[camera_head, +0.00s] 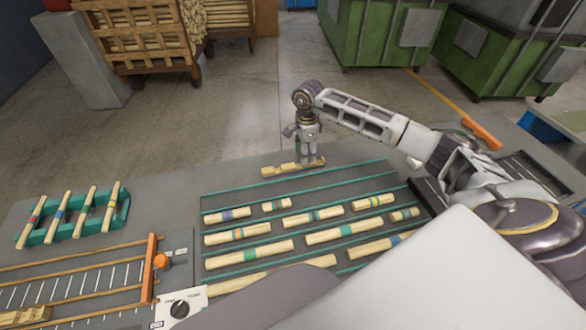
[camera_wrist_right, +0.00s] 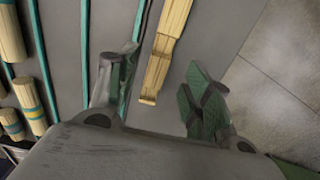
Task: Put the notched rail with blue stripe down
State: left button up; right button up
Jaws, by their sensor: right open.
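A notched wooden rail (camera_head: 285,170) lies on the grey table just beyond the far side of the rack, roughly parallel to its slats. No blue stripe can be made out on it. My right gripper (camera_head: 309,158) points down over the right part of this rail. In the right wrist view, my right gripper (camera_wrist_right: 160,82) is open, with one finger on each side of the rail (camera_wrist_right: 168,40) and gaps between. The rail's near end lies between the fingers. My left gripper is not in view.
A rack with green slats (camera_head: 230,188) holds several striped wooden pieces in front of the rail. A green holder (camera_head: 122,212) with striped sticks stands at left. A measuring fixture (camera_head: 150,268) with an orange stop is at lower left. Bare table lies left of the rail.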

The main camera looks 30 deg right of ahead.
aim_at(294, 168)
notch_tip(294, 168, down, 4)
jog(key=shift+a+r+p, duration=0.15)
jog(key=shift+r+p, duration=0.1)
jog(key=shift+p, duration=0.2)
jog(key=shift+f, duration=0.5)
jog(key=c, duration=0.3)
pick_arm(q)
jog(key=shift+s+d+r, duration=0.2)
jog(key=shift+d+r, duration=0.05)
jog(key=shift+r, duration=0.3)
pick_arm(e)
grip_shut()
